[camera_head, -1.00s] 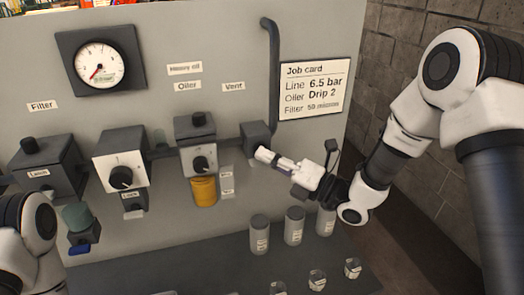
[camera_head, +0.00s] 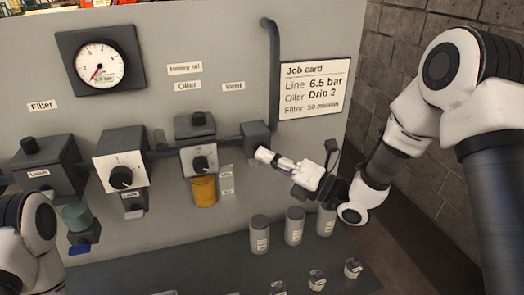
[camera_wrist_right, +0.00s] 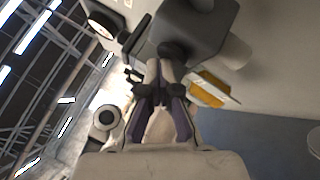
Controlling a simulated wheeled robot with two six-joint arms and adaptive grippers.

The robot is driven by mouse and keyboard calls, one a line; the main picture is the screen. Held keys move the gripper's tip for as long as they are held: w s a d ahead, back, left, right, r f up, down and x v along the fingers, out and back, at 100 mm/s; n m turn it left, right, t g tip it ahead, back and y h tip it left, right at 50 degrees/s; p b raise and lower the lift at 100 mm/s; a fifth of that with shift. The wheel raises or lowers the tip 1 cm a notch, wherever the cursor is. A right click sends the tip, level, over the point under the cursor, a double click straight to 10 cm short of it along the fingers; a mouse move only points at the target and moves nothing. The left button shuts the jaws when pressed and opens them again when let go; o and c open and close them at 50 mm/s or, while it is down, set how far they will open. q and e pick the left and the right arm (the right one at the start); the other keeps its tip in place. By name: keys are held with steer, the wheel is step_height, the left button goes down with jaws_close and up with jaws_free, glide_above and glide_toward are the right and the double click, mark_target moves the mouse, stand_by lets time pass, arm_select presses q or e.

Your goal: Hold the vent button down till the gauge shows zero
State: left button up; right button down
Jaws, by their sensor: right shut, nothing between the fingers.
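The gauge (camera_head: 98,63) is a white round dial on a dark square plate at the upper left of the panel. Its red needle points down and left; the exact reading is too small to tell. The vent block (camera_head: 254,137) is a dark box below the Vent label (camera_head: 233,86). My right gripper (camera_head: 262,154) is shut and empty, its tips at the block's front. In the right wrist view a dark round button (camera_wrist_right: 172,50) sits right at the fingertips (camera_wrist_right: 160,68). Contact looks likely, but button travel cannot be judged.
The oiler (camera_head: 196,160) with its amber bowl (camera_head: 204,191) is just left of the vent block. A regulator box (camera_head: 120,160) stands farther left. The job card (camera_head: 314,88) hangs at right. Several grey canisters (camera_head: 294,226) stand on the shelf below my right gripper.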

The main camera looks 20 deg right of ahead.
steer(key=shift+s, duration=0.1)
stand_by(0.8)
steer(key=shift+s+b, duration=0.55)
steer(key=shift+s, duration=0.3)
steer(key=shift+s+f, duration=0.1)
steer(key=s+b, duration=0.2)
steer(key=s, duration=0.2)
steer(key=shift+s+d, duration=0.1)
steer(key=shift+s, duration=0.3)
